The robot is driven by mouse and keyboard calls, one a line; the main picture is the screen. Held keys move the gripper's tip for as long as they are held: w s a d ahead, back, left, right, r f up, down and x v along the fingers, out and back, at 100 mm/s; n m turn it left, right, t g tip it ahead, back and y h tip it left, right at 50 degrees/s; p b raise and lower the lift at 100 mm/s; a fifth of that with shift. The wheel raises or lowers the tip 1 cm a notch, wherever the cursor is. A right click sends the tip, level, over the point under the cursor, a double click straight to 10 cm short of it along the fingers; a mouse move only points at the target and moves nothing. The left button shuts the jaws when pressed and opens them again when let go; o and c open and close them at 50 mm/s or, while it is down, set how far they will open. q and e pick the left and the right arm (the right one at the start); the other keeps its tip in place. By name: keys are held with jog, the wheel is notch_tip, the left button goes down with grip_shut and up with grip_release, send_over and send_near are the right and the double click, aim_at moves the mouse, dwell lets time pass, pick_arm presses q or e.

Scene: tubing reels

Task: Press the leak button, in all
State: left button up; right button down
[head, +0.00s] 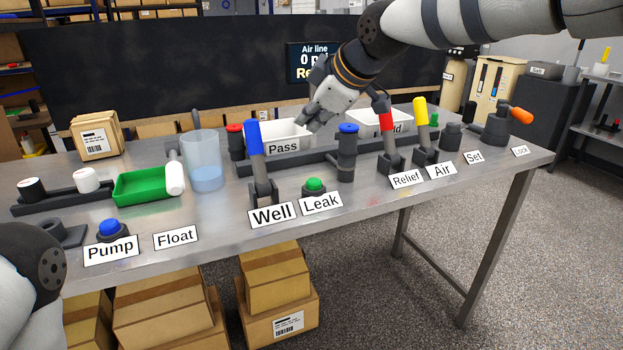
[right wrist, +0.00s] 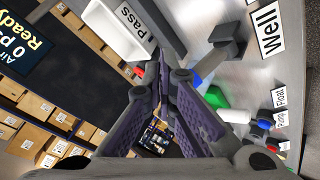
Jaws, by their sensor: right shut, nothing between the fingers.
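The leak button is a green dome (head: 314,185) on a dark base near the table's front edge, just behind the "Leak" label (head: 321,203) in the head view. My right gripper (head: 313,119) is over the back of the table, beside the white "Pass" bin (head: 290,132), well behind the button and apart from it. Its purple-padded fingers (right wrist: 161,88) are shut and empty in the right wrist view. I cannot make out the leak button in that view. My left gripper is out of view.
A blue-handled lever (head: 254,150) stands left of the button, and a dark post with a blue cap (head: 347,148) stands behind it to the right. Red (head: 386,125) and yellow (head: 421,112) levers stand farther right. A blue pump button (head: 109,227) is at left.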

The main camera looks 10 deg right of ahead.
aim_at(311, 182)
notch_tip(311, 182, down, 9)
dwell(0.6)
dwell(1.3)
jog(key=shift+f, duration=0.4)
jog(key=shift+f, duration=0.6)
dwell(0.7)
jog(key=shift+r, duration=1)
jog(key=shift+r, duration=0.1)
